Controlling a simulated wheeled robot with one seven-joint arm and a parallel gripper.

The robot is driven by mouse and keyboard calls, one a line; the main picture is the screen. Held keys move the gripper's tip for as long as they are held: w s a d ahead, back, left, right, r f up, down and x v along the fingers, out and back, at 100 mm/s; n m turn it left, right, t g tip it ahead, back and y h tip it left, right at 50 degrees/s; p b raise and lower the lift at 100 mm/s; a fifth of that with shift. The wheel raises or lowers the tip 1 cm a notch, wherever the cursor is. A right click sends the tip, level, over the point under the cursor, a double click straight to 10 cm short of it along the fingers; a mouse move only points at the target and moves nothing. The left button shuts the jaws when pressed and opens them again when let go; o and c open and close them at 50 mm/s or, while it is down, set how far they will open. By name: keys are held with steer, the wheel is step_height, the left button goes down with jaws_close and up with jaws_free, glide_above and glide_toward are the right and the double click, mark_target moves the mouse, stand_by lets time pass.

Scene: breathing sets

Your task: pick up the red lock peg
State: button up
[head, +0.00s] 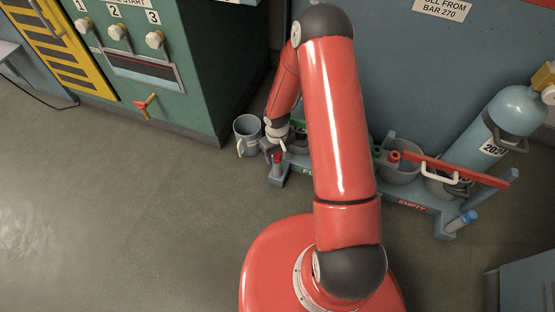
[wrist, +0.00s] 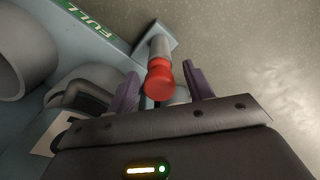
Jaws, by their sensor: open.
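The red lock peg (wrist: 160,82) has a round red head on a grey stem, and stands at the end of the blue-grey rack beside the green FULL label (wrist: 90,18). In the wrist view its head lies between the two purple fingers of my gripper (wrist: 160,70), which is open. A gap shows on the right of the head, and the left finger is close to it. In the head view the peg (head: 278,157) shows small at the rack's left end, just under my gripper (head: 270,149). I cannot tell whether a finger touches it.
A grey bucket (head: 247,133) stands on the floor left of my gripper. The rack (head: 444,228) runs right, with a red bar (head: 440,168), a blue-topped peg (head: 468,217) and a gas cylinder (head: 506,122). My arm hides its middle. The floor at left is clear.

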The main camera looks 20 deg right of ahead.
steer(key=c, duration=1.1)
steer(key=shift+o, duration=0.2)
steer(key=shift+r, duration=0.1)
